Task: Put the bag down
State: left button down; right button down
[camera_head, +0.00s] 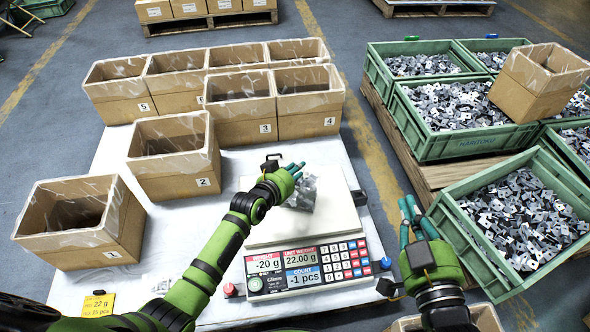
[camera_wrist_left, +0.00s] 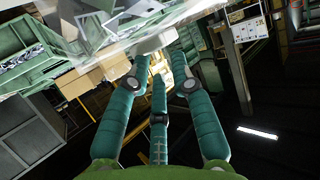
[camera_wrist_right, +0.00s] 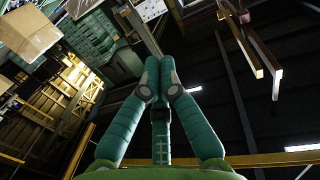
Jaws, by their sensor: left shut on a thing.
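A clear bag (camera_head: 303,192) of grey stamped parts is at the tips of my left gripper (camera_head: 293,171), which is shut on it. The bag is over the white plate of the counting scale (camera_head: 262,232); I cannot tell whether it touches the plate. In the left wrist view the bag (camera_wrist_left: 95,22) fills the top, beyond the fingertips of the left gripper (camera_wrist_left: 160,58). The scale display shows -20 g, 22.00 g and -1 pcs. My right gripper (camera_head: 412,218) is right of the scale, empty, its fingertips together in the right wrist view (camera_wrist_right: 160,75).
Numbered, lined cardboard boxes (camera_head: 180,173) stand left of and behind the scale on the white table (camera_head: 215,290). Green crates (camera_head: 460,145) full of stamped parts stand at the right, with a cardboard box (camera_head: 535,85) on them. A yellow card (camera_head: 97,304) lies front left.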

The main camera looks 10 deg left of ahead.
pick_arm(q)
jog(key=c, duration=1.1)
grip_release()
pick_arm(e)
jog(key=shift+r, duration=0.15)
pick_arm(q)
jog(key=shift+r, duration=0.1)
jog(key=shift+p+v, duration=2.45)
jog(key=shift+v, duration=3.6)
jog(key=s+a+f+g+y, duration=0.1)
jog(key=s+g, duration=0.2)
jog(key=s, duration=0.4)
jog(key=s+a+f+n+g+y, duration=0.1)
jog(key=s+g, duration=0.2)
jog(key=s, duration=0.5)
jog(key=s+a+f+g+y, duration=0.1)
jog(key=s+g, duration=0.2)
jog(key=s, duration=0.5)
jog(key=shift+s+f+y, duration=0.25)
jog(key=shift+y, duration=0.15)
pick_arm(e)
jog(key=s+d+f+m+g+h, duration=0.1)
jog(key=s+d+f+g, duration=0.3)
jog(key=f, duration=0.5)
jog(key=s+d+f+g+h, duration=0.3)
jog(key=s+d+f+g, duration=0.1)
jog(key=s+f+g, duration=0.5)
jog(key=shift+s+f+m, duration=0.4)
jog(key=shift+s+f, duration=0.05)
jog(key=shift+f, duration=0.05)
